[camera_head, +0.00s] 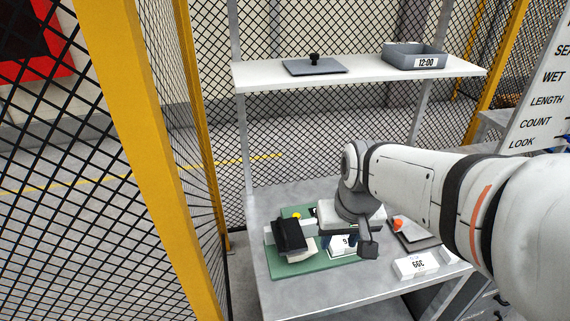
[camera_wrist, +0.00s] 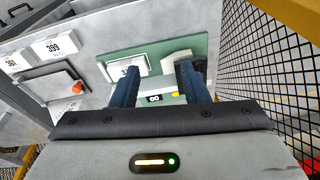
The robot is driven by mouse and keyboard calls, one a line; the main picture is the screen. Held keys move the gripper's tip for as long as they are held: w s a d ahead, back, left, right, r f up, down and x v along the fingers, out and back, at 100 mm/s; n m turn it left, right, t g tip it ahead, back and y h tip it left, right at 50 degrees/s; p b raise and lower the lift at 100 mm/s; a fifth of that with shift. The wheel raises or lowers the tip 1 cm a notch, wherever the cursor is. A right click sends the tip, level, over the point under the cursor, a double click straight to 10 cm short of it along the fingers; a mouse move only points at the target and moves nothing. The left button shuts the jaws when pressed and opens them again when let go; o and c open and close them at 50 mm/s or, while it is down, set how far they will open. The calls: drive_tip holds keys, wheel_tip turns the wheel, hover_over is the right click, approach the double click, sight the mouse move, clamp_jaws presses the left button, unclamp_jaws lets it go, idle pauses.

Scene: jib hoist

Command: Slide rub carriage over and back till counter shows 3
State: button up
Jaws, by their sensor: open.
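The green base (camera_head: 318,263) of the rub rig lies on the grey bench and also shows in the wrist view (camera_wrist: 155,55). The carriage, a pale block with a black top (camera_head: 289,234), sits at the picture-left end of the base. In the wrist view its pale part (camera_wrist: 181,56) shows beside the right finger. My gripper (camera_head: 326,241) is open over the base, to the right of the carriage, apparently holding nothing. Its two blue fingers are spread in the wrist view (camera_wrist: 158,70). A small black counter (camera_wrist: 153,98) seems to read 00, but the digits are unclear.
A yellow button (camera_head: 297,215) is at the base's far edge. A tray with an orange knob (camera_head: 398,224) and a numbered block (camera_head: 416,265) stand to the right. A shelf (camera_head: 370,72) crosses above; a mesh fence (camera_head: 130,150) is left.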

drive_tip(key=shift+n+g+y, duration=0.4)
drive_tip(key=shift+g, duration=0.3)
drive_tip(key=w+a+p, duration=0.1)
drive_tip(key=w, duration=0.1)
drive_tip(key=w+a+p, duration=0.1)
drive_tip(key=w, duration=0.2)
drive_tip(key=w+a+p, duration=0.1)
drive_tip(key=w, duration=0.2)
drive_tip(key=shift+a+r, duration=0.3)
drive_tip(key=shift+a, duration=0.1)
drive_tip(key=shift+c, duration=0.6)
drive_tip(key=g+p, duration=0.1)
drive_tip(key=p, duration=0.3)
approach(283, 226)
drive_tip(key=shift+n+y, duration=0.3)
drive_tip(key=shift+y, duration=0.1)
drive_tip(key=f, duration=0.8)
drive_tip(key=shift+s+a+p, duration=0.1)
drive_tip(key=shift+a+p, duration=0.3)
clamp_jaws()
